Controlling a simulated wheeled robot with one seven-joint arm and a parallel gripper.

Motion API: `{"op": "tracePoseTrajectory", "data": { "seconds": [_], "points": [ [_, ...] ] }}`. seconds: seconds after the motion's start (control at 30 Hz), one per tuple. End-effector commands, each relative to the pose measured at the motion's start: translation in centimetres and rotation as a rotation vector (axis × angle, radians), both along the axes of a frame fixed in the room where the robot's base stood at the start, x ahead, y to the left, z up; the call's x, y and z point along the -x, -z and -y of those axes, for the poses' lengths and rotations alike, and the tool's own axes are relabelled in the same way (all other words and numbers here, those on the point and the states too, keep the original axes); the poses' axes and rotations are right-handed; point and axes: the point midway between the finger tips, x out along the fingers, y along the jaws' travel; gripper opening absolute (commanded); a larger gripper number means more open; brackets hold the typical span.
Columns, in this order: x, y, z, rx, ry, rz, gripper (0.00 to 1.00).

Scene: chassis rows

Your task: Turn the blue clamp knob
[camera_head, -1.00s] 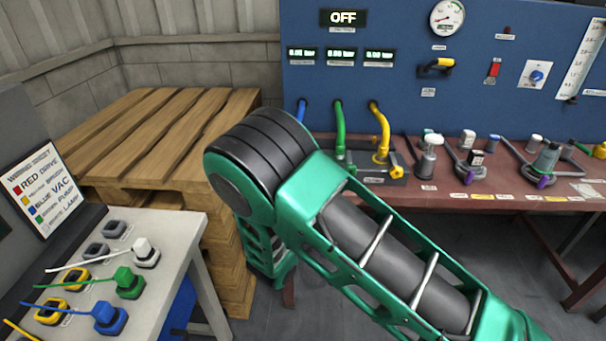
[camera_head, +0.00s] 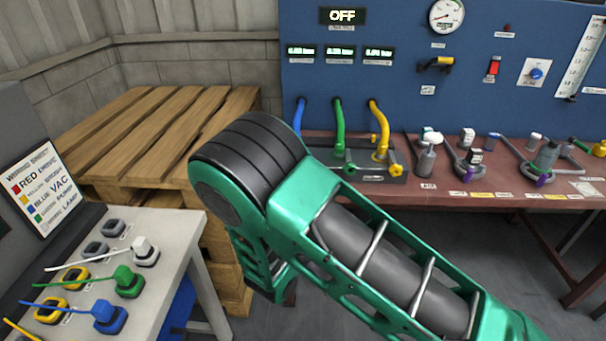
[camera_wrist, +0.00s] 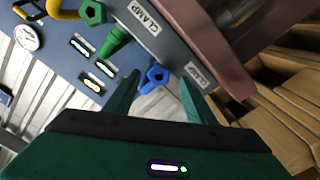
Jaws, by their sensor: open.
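The blue clamp knob (camera_wrist: 155,79) shows in the wrist view between the two fingertips of my gripper (camera_wrist: 159,82). My gripper is open, with one green finger on each side of the knob. I cannot tell whether either finger touches it. A green clamp knob (camera_wrist: 93,12) sits farther from the gripper, beside a plate marked CLAMP. In the head view the blue hose (camera_head: 300,112) rises at the left end of the clamp block, but my arm hides the blue knob and my gripper there.
The green hose (camera_head: 338,120) and yellow hose (camera_head: 381,135) stand beside the blue one. The reddish bench (camera_head: 440,200) carries several other fittings at right. A wooden pallet stack (camera_head: 150,130) and a grey table (camera_head: 185,232) with plugs stand at left.

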Motion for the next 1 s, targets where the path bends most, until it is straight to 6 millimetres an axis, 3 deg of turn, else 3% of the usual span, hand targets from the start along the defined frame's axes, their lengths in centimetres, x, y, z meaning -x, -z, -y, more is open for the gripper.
{"op": "tracePoseTrajectory", "data": {
  "seconds": [0.2,0.4,1.0],
  "points": [
    [4.2,0.1,-0.3,0.003,-0.003,-0.003,0.5],
    [6.8,0.2,-0.3,0.001,-0.002,-0.004,0.5],
    [7.5,0.1,-0.2,-0.001,0.002,-0.003,0.5]
  ]
}}
